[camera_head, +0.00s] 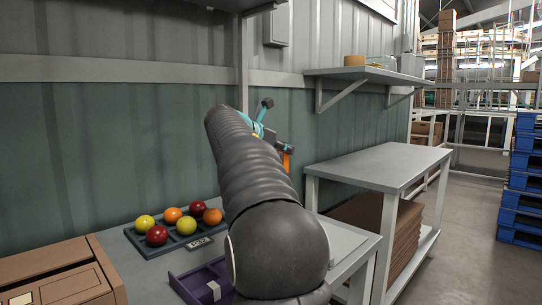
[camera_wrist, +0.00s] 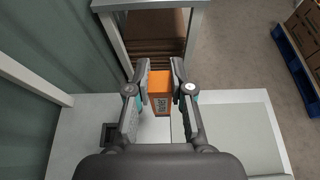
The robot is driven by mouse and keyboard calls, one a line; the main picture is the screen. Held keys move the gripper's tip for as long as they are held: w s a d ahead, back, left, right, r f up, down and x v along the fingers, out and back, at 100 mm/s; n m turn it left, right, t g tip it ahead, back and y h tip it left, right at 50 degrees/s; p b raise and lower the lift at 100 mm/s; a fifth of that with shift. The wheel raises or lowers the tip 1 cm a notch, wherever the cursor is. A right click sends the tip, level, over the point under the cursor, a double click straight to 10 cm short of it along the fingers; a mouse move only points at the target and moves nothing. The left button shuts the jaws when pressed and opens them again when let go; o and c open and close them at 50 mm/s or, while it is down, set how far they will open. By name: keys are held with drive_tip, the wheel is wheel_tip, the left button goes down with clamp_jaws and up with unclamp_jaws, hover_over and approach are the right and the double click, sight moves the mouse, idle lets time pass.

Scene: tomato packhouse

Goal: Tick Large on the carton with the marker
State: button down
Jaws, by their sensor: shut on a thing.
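My gripper (camera_wrist: 160,72) is shut on an orange block-like thing (camera_wrist: 160,90) with dark lettering on its side. It may be the marker; I cannot tell for sure. In the head view a bit of orange (camera_head: 287,160) shows beside my gripper, which is mostly behind my dark arm. The held thing is above the bench, near its far edge in the wrist view. A brown cardboard carton (camera_head: 58,262) is at the lower left of the head view, cut off by the frame. No Large box or tick can be read on it.
Red, orange and yellow tomatoes sit in a dark tray (camera_head: 151,249) on the bench. A purple tray (camera_head: 188,288) is in front. A small black square holder (camera_wrist: 103,136) stands on the bench. A grey table (camera_head: 385,167) holds flat cardboard below. Blue pallets (camera_head: 523,190) are at right.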

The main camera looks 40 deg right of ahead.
drive_tip(key=shift+s+d+r+p, duration=0.2)
drive_tip(key=shift+s+r+p, duration=0.15)
drive_tip(key=shift+r, duration=0.35)
drive_tip(key=shift+r+p, duration=0.4)
drive_tip(key=shift+r, duration=1.6)
drive_tip(key=shift+a, duration=0.15)
